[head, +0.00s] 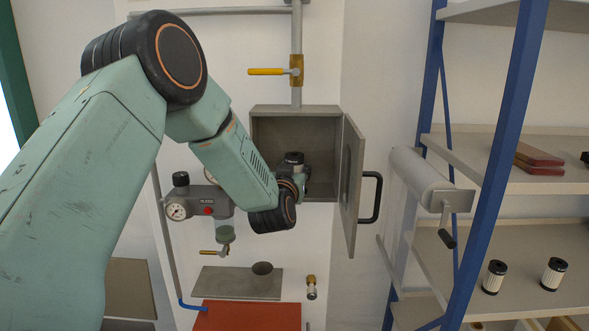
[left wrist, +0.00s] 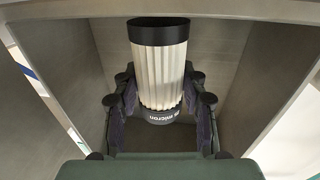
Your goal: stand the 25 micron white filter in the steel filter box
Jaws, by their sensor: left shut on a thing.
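The steel filter box (head: 322,114) hangs on the wall with its door (head: 351,185) swung open to the right. My left gripper (head: 298,179) reaches into its opening. In the left wrist view my left gripper (left wrist: 160,98) is shut on a white pleated filter (left wrist: 158,65) with black end caps. The lower cap's print reads "micron"; the number is partly hidden. The filter's black top (head: 294,157) also shows in the head view. The filter looks roughly upright inside the box. I cannot tell whether it touches the box floor. My right gripper is not in view.
The door handle (head: 372,198) sticks out at the right. A blue-framed shelf holds two more white filters (head: 494,277) (head: 553,274). A roll holder (head: 425,180) is on the shelf's side. A gauge unit (head: 205,204) is left of the box, and a yellow-handled valve (head: 268,71) is above it.

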